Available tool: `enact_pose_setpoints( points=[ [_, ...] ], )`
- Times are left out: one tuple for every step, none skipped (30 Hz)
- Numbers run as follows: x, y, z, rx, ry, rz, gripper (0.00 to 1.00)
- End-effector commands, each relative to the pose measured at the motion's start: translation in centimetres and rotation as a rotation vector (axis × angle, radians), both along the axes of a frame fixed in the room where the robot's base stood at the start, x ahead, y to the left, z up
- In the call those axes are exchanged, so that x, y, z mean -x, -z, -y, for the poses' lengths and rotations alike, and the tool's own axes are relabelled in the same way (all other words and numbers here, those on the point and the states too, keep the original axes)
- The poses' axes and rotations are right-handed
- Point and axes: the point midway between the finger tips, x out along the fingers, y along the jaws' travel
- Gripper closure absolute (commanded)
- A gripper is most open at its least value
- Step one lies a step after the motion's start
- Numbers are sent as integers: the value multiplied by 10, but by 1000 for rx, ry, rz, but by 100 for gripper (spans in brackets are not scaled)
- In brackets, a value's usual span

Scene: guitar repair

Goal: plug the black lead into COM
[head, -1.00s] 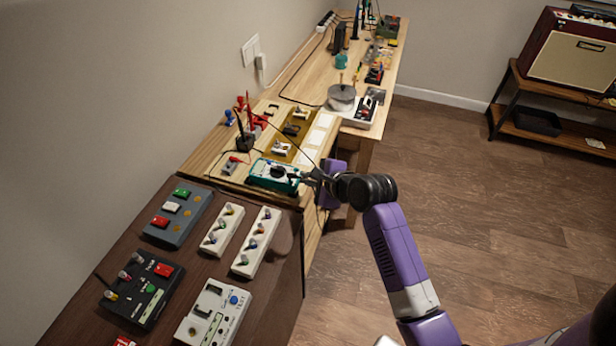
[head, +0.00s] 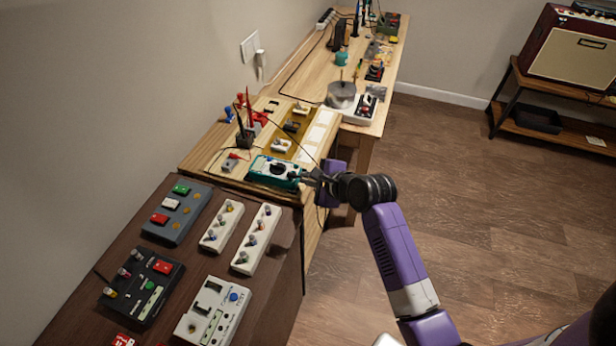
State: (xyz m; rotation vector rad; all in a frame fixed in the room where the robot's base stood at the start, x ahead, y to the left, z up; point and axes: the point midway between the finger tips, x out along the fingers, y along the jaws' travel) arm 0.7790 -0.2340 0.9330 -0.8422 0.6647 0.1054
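A teal-edged multimeter (head: 268,169) with a dark dial lies near the front edge of the wooden bench. My gripper (head: 308,178) is at its right end, very close to it or touching. The fingers are small and dark here, so I cannot tell whether they are open or shut on a plug. A thin black lead (head: 290,136) runs from the area of the probe holder (head: 244,139) across the bench towards my gripper. Its end is hidden at the gripper. The COM socket and its label are too small to make out.
A dark table with several pedals, including a grey one (head: 177,212) and a white one (head: 213,312), stands in front. An ochre tray (head: 300,141) of small parts lies behind the multimeter. A soldering station (head: 361,108) is farther back. Floor to the right is clear.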

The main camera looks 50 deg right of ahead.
Motion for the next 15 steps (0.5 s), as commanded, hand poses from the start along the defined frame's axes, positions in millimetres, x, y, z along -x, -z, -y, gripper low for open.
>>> enact_pose_setpoints(
  points=[
    [0,2,0,0,0,0,100],
    [0,3,0,0,0,0,100],
    [0,3,0,0,0,0,100],
    [0,4,0,0,0,0,100],
    [0,5,0,0,0,0,100],
    [0,6,0,0,0,0,100],
    [0,6,0,1,0,1,100],
    [0,7,0,1,0,1,100],
    [0,8,0,1,0,1,100],
    [0,8,0,1,0,1,100],
    [0,9,0,1,0,1,100],
    [0,9,0,1,0,1,100],
    [0,10,0,1,0,1,100],
    [0,10,0,1,0,1,100],
    [0,10,0,1,0,1,100]
  ],
)
